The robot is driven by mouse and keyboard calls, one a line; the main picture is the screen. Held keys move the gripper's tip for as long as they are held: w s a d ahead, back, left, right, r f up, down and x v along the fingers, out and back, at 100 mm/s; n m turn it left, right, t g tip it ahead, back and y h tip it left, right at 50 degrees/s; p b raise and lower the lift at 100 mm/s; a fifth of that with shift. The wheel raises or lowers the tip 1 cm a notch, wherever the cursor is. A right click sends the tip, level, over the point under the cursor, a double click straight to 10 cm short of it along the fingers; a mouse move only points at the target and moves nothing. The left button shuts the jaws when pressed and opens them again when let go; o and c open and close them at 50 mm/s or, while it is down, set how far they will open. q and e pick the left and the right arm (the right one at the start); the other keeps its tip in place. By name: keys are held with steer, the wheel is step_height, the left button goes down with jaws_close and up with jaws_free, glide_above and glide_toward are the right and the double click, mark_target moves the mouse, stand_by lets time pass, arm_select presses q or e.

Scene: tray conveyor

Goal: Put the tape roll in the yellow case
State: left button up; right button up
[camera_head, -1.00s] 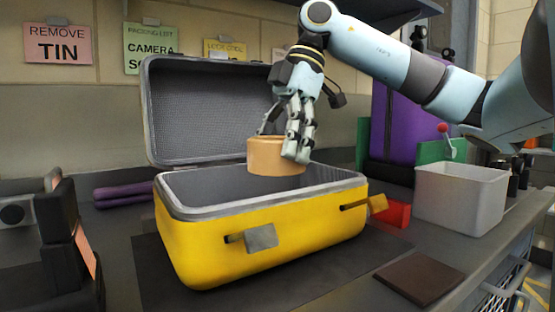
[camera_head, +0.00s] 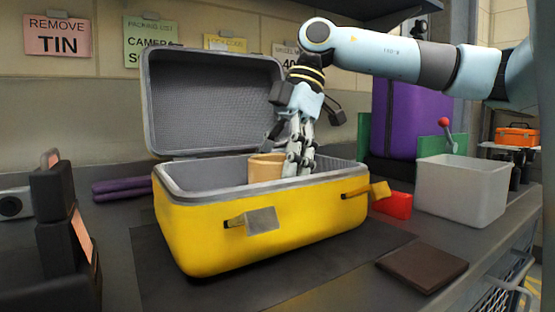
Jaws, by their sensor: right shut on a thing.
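The yellow case (camera_head: 205,238) stands open on the dark mat, its grey-lined lid (camera_head: 212,100) tilted up at the back. My right gripper (camera_head: 288,166) reaches down into the case opening. It is shut on the tan tape roll (camera_head: 265,167). The roll's lower part is hidden behind the case's front rim, so I cannot tell whether it touches the case floor. The fingertips are partly hidden too. My left gripper is not in view.
A grey bin (camera_head: 460,190) stands to the right, with a red object (camera_head: 396,204) between it and the case. A brown flat item (camera_head: 422,267) lies front right. Purple rolled items (camera_head: 122,188) lie to the left. A dark stand (camera_head: 62,235) is front left.

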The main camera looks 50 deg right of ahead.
steer(key=o, duration=1)
steer(key=shift+o, duration=0.2)
steer(key=shift+r, duration=0.1)
steer(key=shift+r, duration=0.25)
steer(key=p+v, duration=0.2)
steer(key=v, duration=0.5)
steer(key=shift+a+p, duration=0.2)
steer(key=shift+p, duration=0.15)
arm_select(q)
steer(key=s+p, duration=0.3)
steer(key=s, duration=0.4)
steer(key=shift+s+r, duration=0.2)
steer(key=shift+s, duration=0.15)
arm_select(e)
steer(key=v, duration=0.5)
steer(key=shift+d+r, duration=0.15)
steer(key=shift+r, duration=0.1)
